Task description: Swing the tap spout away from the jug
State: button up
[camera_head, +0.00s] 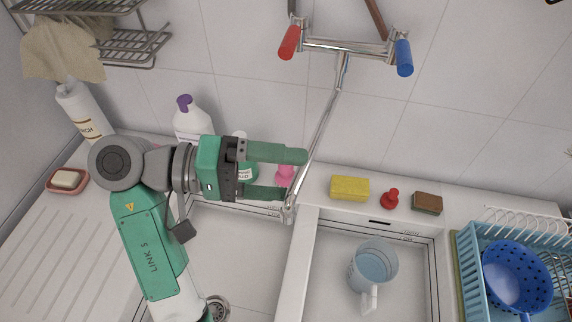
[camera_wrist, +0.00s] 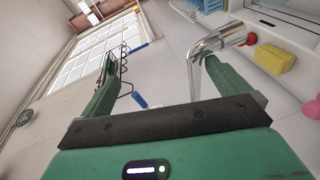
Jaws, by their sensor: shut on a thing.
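The chrome tap spout (camera_head: 321,132) slants down from the wall tap, and its outlet end is over the divider edge by the left basin. The clear jug (camera_head: 373,262) stands in the right basin, apart from the spout and to its lower right. My gripper (camera_head: 295,175) reaches in from the left with its green fingertips at the lower spout. It is shut on the spout, though the fingers look well apart. In the wrist view the spout's bent end (camera_wrist: 217,41) shows beside my right finger. The exact contact is hard to see.
A yellow sponge (camera_head: 350,188), a red stopper (camera_head: 390,199) and a brown sponge (camera_head: 427,203) lie on the back ledge. White bottles (camera_head: 192,120) stand behind my gripper. A blue rack with a colander (camera_head: 516,275) is at right. The left basin looks mostly empty.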

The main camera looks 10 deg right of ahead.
jog(key=shift+s+a+r, duration=0.25)
jog(key=shift+a+r, duration=0.05)
jog(key=shift+a, duration=0.25)
jog(key=shift+s+a+r, duration=0.2)
jog(key=shift+a+r, duration=0.1)
jog(key=shift+a, duration=0.25)
jog(key=s+a, duration=0.1)
jog(key=a, duration=0.1)
jog(key=s+a+f, duration=0.1)
jog(key=s+a, duration=0.1)
jog(key=shift+s+a, duration=0.15)
jog(key=shift+s, duration=0.05)
jog(key=c, duration=0.9)
jog(key=shift+s+a+b, duration=0.1)
jog(key=shift+a+b, duration=0.5)
jog(key=shift+a, duration=0.6)
jog(key=shift+c, duration=0.2)
jog(key=shift+r, duration=0.2)
jog(key=shift+f, duration=0.15)
